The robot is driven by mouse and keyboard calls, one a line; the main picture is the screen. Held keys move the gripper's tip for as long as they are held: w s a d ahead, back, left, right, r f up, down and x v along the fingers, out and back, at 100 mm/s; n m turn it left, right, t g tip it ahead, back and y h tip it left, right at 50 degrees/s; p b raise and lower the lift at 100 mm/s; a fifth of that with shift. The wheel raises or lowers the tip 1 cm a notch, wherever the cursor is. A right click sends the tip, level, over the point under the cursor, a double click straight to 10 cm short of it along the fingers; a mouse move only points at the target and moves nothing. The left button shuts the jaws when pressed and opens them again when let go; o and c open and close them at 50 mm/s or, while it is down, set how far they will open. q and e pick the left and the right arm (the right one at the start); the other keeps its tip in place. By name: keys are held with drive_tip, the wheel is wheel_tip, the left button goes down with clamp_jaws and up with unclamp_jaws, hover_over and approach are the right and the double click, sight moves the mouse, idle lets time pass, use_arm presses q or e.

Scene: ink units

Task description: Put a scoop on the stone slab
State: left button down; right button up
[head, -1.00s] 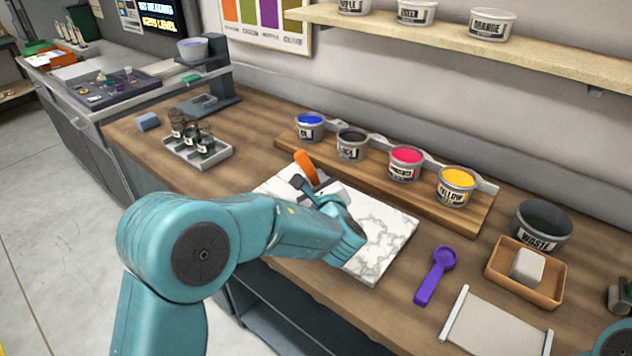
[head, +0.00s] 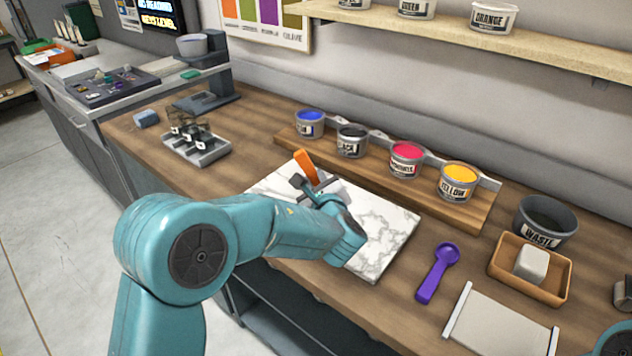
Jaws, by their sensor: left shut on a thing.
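The white marbled stone slab (head: 385,228) lies on the wooden bench. My left gripper (head: 313,190) is low over the slab's back left part, shut on an orange-handled tool (head: 304,164). The tool's lower end is hidden by the gripper, so I cannot tell whether it touches the slab. A purple scoop (head: 440,268) lies on the bench right of the slab. Open ink tubs stand on a wooden riser behind: blue (head: 311,118), black (head: 351,136), red (head: 406,152) and yellow (head: 458,175). The visible slab shows no ink. My right gripper is out of view.
A grey waste tub (head: 544,222) and a wooden tray (head: 505,268) with a pale block (head: 532,262) stand at the right. A pale flat board (head: 500,325) lies in front. A shelf (head: 480,38) runs above.

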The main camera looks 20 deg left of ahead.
use_arm(q)
drive_tip(key=shift+s+f+b, duration=0.1)
drive_tip(key=shift+f+b, duration=0.05)
drive_tip(key=shift+b, duration=0.25)
idle(0.4)
drive_tip(key=shift+s+a+b, duration=0.2)
drive_tip(key=shift+s+b, duration=0.2)
drive_tip(key=shift+b, duration=1.1)
idle(2.1)
drive_tip(key=shift+r+p, duration=0.45)
drive_tip(key=shift+r, duration=0.25)
drive_tip(key=r+p, duration=0.2)
drive_tip(key=r, duration=0.1)
drive_tip(key=shift+w+d+r, duration=0.2)
drive_tip(key=shift+w+r, duration=0.05)
drive_tip(key=shift+w, duration=0.15)
